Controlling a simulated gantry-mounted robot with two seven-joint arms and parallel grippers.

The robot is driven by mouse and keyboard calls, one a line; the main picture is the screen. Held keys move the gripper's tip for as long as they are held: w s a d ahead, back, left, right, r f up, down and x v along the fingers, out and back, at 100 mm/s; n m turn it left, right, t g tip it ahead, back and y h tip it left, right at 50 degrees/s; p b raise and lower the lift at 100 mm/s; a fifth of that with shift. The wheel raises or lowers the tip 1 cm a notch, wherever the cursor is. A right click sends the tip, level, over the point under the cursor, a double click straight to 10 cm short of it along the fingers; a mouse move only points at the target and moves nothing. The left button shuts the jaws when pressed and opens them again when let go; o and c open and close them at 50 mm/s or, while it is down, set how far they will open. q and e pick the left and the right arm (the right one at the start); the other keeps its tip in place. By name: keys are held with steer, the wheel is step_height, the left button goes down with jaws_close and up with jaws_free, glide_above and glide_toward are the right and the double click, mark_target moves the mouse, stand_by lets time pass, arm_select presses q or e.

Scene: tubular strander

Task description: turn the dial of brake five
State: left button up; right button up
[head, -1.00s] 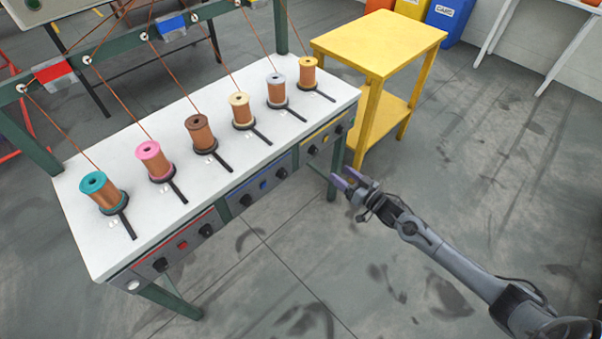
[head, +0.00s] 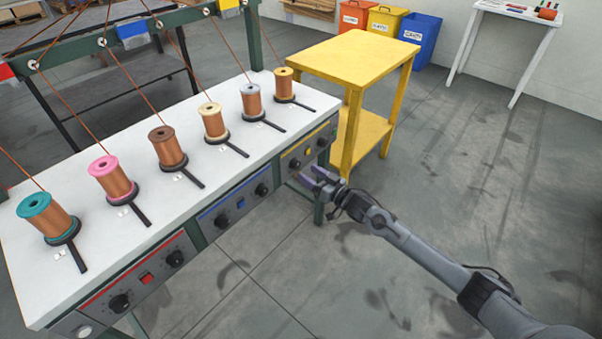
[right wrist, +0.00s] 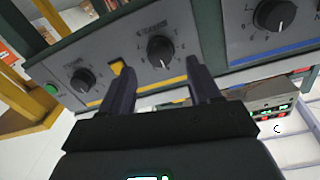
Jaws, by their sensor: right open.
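The yellow-striped panel (head: 309,150) at the far end of the bench front carries two black dials. The one nearer the blue panel, which I take as the dial of brake five (head: 295,164), also shows in the right wrist view (right wrist: 160,50) with a white pointer line. The panel's other dial (right wrist: 83,80) is beside a yellow button (right wrist: 117,67). My right gripper (head: 312,178) is open and empty in front of this panel. In the right wrist view its fingertips (right wrist: 158,72) frame the brake five dial, apparently without touching it. My left gripper is out of view.
The white bench top (head: 135,145) holds several copper-wire spools with black arms. A blue-striped panel (head: 240,203) with two dials adjoins. A yellow side table (head: 355,57) stands close behind the right gripper.

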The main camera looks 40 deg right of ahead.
mark_target(298, 166)
steer(key=w, duration=0.1)
steer(key=w+b, duration=0.1)
steer(key=w, duration=0.1)
steer(key=shift+w+a+f, duration=0.1)
steer(key=shift+w+a, duration=0.05)
steer(key=shift+a, duration=0.1)
steer(key=shift+w+a+b, duration=0.1)
steer(key=shift+w+b, duration=0.3)
steer(key=shift+w, duration=0.2)
steer(key=shift+c, duration=0.3)
steer(key=c, duration=1)
